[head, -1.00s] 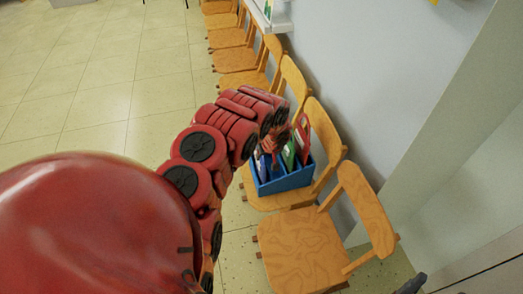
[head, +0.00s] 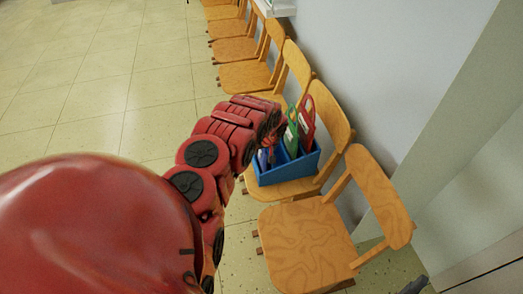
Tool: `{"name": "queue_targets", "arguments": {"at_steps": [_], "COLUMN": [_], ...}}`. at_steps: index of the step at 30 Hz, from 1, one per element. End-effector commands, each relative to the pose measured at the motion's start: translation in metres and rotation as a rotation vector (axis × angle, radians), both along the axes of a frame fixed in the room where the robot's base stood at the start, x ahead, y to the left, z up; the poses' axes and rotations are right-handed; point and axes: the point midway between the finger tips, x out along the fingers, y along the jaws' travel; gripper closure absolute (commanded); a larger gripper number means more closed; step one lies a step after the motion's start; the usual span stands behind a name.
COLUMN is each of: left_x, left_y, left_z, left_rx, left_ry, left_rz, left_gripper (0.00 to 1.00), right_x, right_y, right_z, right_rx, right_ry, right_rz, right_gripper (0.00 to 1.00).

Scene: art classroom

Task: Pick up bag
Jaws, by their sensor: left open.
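I cannot single out the bag with certainty. A blue open box (head: 291,172) on a wooden chair seat holds upright flat items, among them a green one (head: 290,132) and a red one (head: 307,118) with loop-like tops, which may be bags. My left arm reaches in from the lower left. Its open left gripper (head: 268,146) is at the left side of the box, over its near-left items and in front of part of them. Its fingers are small and partly hidden by the wrist, and I cannot tell whether they touch anything.
A row of wooden chairs runs along the wall, with an empty chair (head: 305,240) nearest me. Its backrest (head: 380,197) stands right of the box. The tiled floor (head: 80,100) at left is clear. A small dark piece at the bottom right edge is unclear.

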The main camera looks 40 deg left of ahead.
Motion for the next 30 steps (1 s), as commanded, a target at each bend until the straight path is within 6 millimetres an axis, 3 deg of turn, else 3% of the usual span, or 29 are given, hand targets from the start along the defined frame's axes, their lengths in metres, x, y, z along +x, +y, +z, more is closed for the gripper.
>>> {"name": "queue_targets", "arguments": {"at_steps": [1, 3, 10, 22, 30], "left_x": [0.0023, 0.0052, 0.0061, 0.0057, 0.0056], "left_y": [0.0026, 0.0041, 0.0046, 0.0044, 0.0043], "left_z": [-0.0148, -0.0181, -0.0149, -0.0153, -0.0153], "left_rx": [-0.001, -0.001, 0.0, 0.0, 0.0], "left_ry": [-0.004, -0.005, -0.005, -0.003, -0.003], "left_rz": [0.003, 0.0, -0.002, -0.001, -0.001], "left_gripper": [0.3, 0.3, 0.3, 1.0, 1.0], "right_x": [0.0, 0.0, 0.0, 0.0, 0.0], "right_y": [0.0, 0.0, 0.0, 0.0, 0.0], "right_z": [-0.0147, -0.0188, -0.016, -0.016, -0.0161], "right_rx": [0.0, 0.0, 0.0, 0.0, 0.0], "right_ry": [0.0, 0.0, 0.0, 0.0, 0.0], "right_rz": [0.0, 0.0, 0.0, 0.0, 0.0], "right_gripper": [0.3, 0.3, 0.3, 0.3, 0.3]}}
